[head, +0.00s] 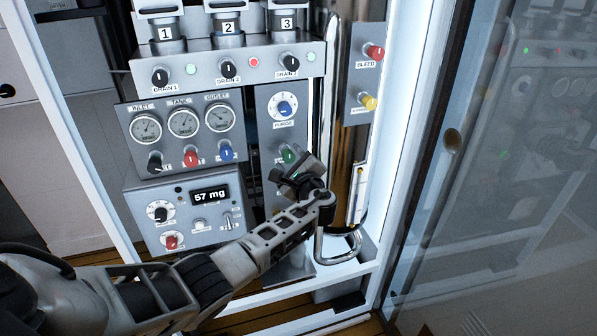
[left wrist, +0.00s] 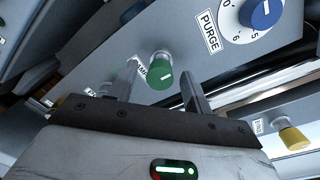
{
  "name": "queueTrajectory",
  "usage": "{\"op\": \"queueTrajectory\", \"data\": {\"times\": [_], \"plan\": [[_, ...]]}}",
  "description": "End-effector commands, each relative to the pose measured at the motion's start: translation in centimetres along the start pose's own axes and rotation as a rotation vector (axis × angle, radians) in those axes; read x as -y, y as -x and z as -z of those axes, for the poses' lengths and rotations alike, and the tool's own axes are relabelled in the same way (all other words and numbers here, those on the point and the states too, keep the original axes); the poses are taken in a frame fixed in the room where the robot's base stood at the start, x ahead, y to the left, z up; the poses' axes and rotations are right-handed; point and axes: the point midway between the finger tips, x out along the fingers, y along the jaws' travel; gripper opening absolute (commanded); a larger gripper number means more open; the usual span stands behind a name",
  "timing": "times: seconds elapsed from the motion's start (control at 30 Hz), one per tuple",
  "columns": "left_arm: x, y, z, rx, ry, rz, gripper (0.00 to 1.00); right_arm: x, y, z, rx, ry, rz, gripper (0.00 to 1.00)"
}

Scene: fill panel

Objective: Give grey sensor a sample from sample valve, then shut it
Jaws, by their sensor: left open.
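A green knob (head: 289,154) sits on the narrow grey panel below the PURGE dial. Its label is partly hidden in the left wrist view, so I cannot fully read it as the sample valve. My left gripper (head: 291,174) is open just in front of this knob. In the left wrist view the green knob (left wrist: 160,72) shows between the two spread fingers of the gripper (left wrist: 160,85), with gaps on both sides. I cannot pick out a grey sensor with certainty. My right gripper is not in view.
A display box (head: 210,195) reading 57 mg stands left of my forearm. A three-gauge panel (head: 183,125) is above it. A blue PURGE dial (head: 285,108) is above the green knob. A yellow knob (head: 368,102) and bent metal pipes (head: 330,120) are to the right.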

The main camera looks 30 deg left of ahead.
Motion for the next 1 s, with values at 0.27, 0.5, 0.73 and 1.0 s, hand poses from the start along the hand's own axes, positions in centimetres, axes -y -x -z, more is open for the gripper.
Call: {"op": "queueTrajectory", "data": {"times": [0.27, 0.5, 0.73, 1.0], "plan": [[-0.1, 5.5, 0.1, -0.007, 0.002, 0.0, 0.5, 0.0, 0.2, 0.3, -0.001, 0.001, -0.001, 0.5], [-0.1, 11.2, 0.2, -0.006, 0.002, 0.0, 0.5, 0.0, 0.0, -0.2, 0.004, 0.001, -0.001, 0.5], [0.0, 14.7, 0.1, -0.003, 0.0, 0.0, 0.5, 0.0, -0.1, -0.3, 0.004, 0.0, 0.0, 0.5], [0.0, 15.5, 0.0, -0.001, -0.001, -0.001, 0.5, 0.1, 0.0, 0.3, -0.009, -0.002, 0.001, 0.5]]}}
